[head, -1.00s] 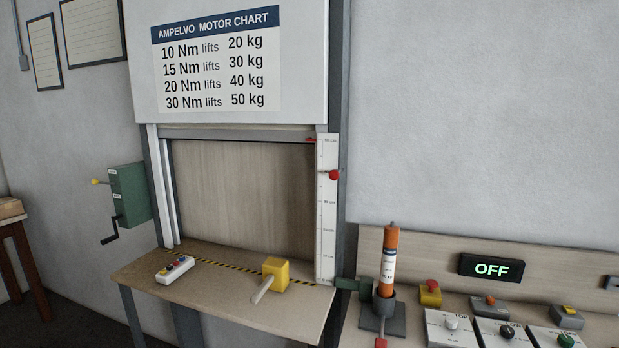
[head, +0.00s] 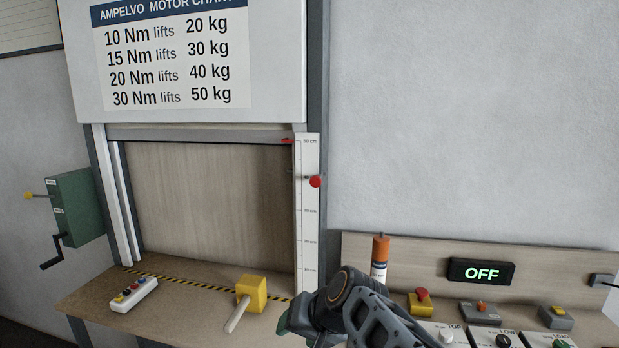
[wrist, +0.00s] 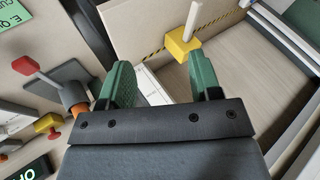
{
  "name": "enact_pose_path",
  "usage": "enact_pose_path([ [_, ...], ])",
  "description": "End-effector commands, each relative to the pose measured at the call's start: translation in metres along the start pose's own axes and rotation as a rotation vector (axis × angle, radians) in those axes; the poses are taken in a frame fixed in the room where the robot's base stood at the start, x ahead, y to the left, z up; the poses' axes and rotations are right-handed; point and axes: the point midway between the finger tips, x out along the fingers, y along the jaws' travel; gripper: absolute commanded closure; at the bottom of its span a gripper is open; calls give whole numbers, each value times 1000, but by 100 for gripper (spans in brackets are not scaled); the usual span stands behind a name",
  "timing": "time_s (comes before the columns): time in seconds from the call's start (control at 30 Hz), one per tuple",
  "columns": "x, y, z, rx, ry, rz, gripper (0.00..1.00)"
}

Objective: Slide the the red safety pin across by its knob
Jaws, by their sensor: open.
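The red knob (head: 315,181) of the safety pin sticks out at the right edge of the white ruler strip (head: 307,222), beside the shutter frame in the head view. A short thin shaft runs left from the knob across the strip. My gripper (wrist: 160,62) shows in the wrist view with its two green fingers apart and nothing held between them. In the head view my dark arm rises at the bottom centre, below the knob and well apart from it. I cannot make out the pin in the wrist view.
A yellow block with a pale handle (head: 250,292) and a button box (head: 134,294) lie on the shutter's sill. An orange cylinder (head: 380,258) stands behind my arm. Several buttons and an OFF display (head: 481,272) are at right. The wall right of the knob is clear.

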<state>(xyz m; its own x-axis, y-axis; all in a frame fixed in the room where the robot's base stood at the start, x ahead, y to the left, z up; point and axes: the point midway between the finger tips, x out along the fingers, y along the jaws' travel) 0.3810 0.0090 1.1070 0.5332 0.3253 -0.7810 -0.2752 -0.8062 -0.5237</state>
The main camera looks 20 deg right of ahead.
Motion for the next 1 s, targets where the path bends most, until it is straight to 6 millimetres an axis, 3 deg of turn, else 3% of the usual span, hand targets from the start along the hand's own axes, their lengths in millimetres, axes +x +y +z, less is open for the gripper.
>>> enact_pose_path([
  [0.03,-12,-10,-28,96,56,-79,42],
  [0.2,-56,-33,-114,369,249,-354,42],
  [0.4,-117,-32,-190,577,448,-605,42],
  [0.53,-146,-26,-218,648,531,-706,42],
  [0.67,-159,-23,-234,683,572,-757,42],
  [0.77,-157,-27,-244,692,579,-772,42],
  [1.0,-132,-47,-275,693,577,-772,42],
])
